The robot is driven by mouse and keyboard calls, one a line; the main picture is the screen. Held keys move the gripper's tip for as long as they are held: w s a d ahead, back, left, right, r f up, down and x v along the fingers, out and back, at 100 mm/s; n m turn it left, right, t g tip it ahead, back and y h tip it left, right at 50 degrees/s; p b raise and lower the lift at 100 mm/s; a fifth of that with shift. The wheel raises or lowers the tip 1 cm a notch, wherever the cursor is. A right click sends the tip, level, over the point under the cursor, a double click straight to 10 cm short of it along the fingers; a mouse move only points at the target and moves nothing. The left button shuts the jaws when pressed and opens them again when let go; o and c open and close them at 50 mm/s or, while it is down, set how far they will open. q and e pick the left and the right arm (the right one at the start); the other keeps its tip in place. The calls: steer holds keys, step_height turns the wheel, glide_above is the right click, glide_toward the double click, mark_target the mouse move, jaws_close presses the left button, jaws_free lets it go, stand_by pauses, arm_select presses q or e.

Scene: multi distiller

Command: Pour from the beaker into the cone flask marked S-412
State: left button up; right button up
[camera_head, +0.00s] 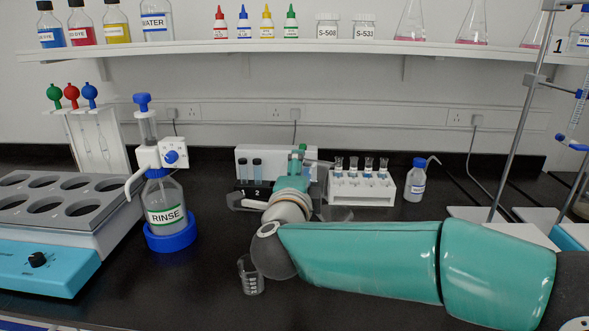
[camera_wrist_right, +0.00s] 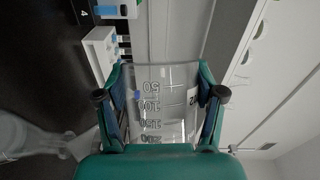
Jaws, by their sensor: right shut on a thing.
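My right gripper (camera_wrist_right: 160,98) is shut on a clear glass beaker (camera_wrist_right: 165,105) with black volume marks, seen between its fingers in the right wrist view. I cannot make out liquid in it. In the head view, my right arm reaches in from the right to mid-bench and hides most of the gripper and beaker. A blurred clear glass vessel (camera_wrist_right: 32,135), possibly a cone flask, shows at lower left in the wrist view. Clear cone flasks with pink contents (camera_head: 411,22) stand on the shelf. No S-412 mark is readable. My left gripper is not in view.
A small empty beaker (camera_head: 251,277) stands on the bench beside my arm. The RINSE bottle (camera_head: 163,200) is to the left. A metal stand (camera_head: 515,120) rises at right.

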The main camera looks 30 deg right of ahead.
steer(key=shift+w+n+p, duration=0.1)
steer(key=shift+n+p, duration=0.2)
steer(key=shift+p, duration=0.05)
steer(key=shift+f, duration=0.2)
steer(key=shift+w+a+f+n+g+p, duration=0.15)
steer(key=shift+n+g+p, duration=0.4)
steer(key=shift+p, duration=0.65)
steer(key=shift+f, duration=0.45)
arm_select(q)
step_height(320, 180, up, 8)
steer(key=p, duration=0.3)
steer(key=shift+p, duration=0.35)
arm_select(e)
steer(key=w+r, duration=0.1)
steer(key=w+a+r, duration=0.2)
steer(key=shift+w, duration=0.25)
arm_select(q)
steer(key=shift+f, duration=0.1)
